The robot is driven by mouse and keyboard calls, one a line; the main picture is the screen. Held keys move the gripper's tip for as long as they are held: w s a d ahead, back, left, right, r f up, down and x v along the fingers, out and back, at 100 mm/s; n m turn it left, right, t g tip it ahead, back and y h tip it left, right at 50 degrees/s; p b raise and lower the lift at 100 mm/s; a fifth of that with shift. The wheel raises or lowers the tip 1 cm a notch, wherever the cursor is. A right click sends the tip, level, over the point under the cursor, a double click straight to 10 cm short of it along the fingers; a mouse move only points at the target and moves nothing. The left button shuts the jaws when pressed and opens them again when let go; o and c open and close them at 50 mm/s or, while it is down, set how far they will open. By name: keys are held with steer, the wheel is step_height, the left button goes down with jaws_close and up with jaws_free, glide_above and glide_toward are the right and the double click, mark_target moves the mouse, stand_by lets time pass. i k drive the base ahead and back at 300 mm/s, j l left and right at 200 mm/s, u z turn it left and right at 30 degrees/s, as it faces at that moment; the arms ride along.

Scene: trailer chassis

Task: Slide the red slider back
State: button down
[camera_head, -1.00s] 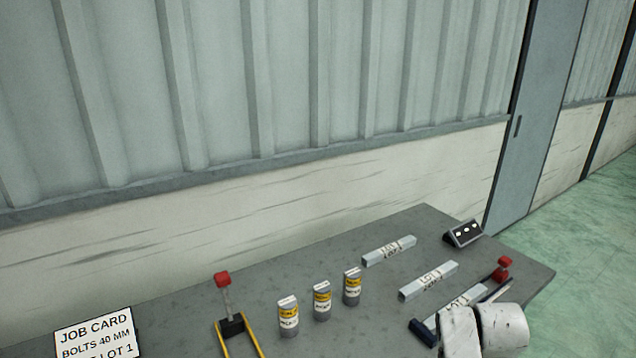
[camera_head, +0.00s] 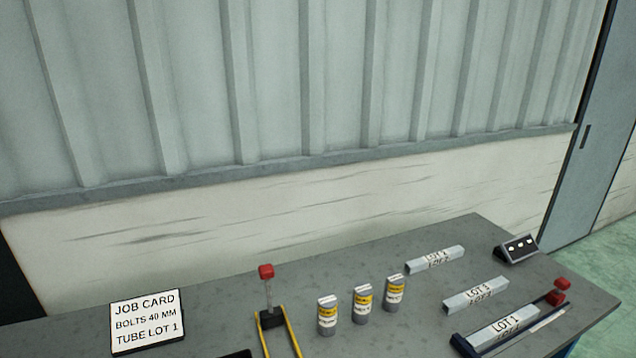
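A red knob (camera_head: 266,271) stands on a grey stem above a black block, at the far end of two yellow rails (camera_head: 291,331). A second red piece, a small red block (camera_head: 557,298), sits at the right end of a dark blue channel (camera_head: 466,346) at the lower right. A grey tube marked LOT 1 (camera_head: 503,328) lies along that channel. I cannot tell from the view which red piece is the slider. The near ends of the yellow rails are cut off by the frame. My gripper is not in view.
A job card (camera_head: 146,320) reading bolts 40 mm, tube lot 1 stands on the grey table (camera_head: 225,318). Three yellow-labelled cans (camera_head: 362,305) stand mid-table. Two more grey tubes (camera_head: 475,294) and a dark box with white buttons (camera_head: 517,249) are at right. A wall rises behind.

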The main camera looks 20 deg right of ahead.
mark_target(555, 297)
steer(key=z, duration=1.25)
